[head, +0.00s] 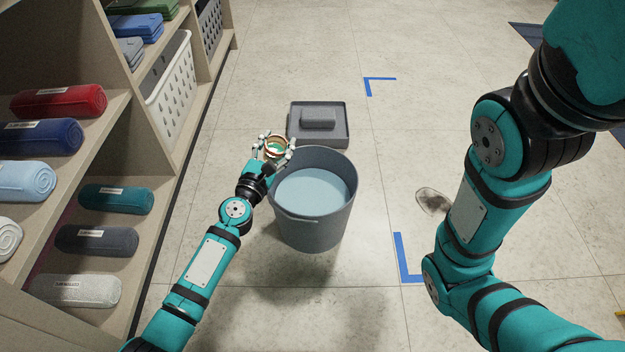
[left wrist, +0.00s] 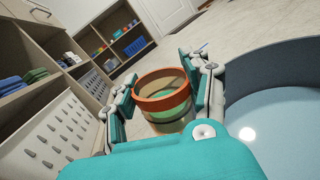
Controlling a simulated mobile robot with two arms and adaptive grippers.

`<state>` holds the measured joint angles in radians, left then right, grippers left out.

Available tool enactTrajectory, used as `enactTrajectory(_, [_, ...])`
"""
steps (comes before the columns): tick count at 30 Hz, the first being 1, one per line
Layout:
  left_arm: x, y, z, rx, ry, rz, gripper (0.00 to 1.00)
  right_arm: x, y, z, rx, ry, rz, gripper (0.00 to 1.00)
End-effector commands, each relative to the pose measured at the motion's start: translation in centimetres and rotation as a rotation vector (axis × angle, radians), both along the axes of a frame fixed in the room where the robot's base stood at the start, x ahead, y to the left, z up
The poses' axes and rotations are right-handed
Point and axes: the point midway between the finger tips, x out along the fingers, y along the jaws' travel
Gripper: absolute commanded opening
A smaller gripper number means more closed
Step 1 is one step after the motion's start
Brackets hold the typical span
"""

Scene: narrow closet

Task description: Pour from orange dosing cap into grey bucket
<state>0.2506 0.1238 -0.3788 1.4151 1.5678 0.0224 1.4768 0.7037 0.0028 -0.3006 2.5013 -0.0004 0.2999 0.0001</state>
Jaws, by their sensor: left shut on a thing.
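The orange dosing cap (left wrist: 163,91) is in my left gripper (head: 275,147). In the left wrist view the cap has an orange rim, see-through walls and green liquid inside, and it looks about upright. The left gripper's fingers (left wrist: 160,90) are shut on it from both sides. The grey bucket (head: 308,226) stands on the floor and holds pale blue liquid. The cap is just to the left of the bucket's far-left rim in the head view. The bucket's wall (left wrist: 285,62) also shows at the right of the left wrist view. My right gripper is out of view.
A grey tray (head: 339,140) with a grey block (head: 318,118) lies behind the bucket. Shelves with rolled towels (head: 58,101) and a white basket (head: 170,84) line the left side.

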Motion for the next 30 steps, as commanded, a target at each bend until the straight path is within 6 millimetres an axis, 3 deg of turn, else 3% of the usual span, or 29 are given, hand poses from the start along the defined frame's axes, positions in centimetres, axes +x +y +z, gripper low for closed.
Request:
enactTrajectory(10, [-0.8,-1.7,0.4,0.154,-0.078,-0.002,0.16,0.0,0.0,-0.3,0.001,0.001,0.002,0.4])
enactTrajectory(30, [-1.3,-2.6,0.6,0.237,-0.117,0.0,0.16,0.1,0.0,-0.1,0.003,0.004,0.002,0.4])
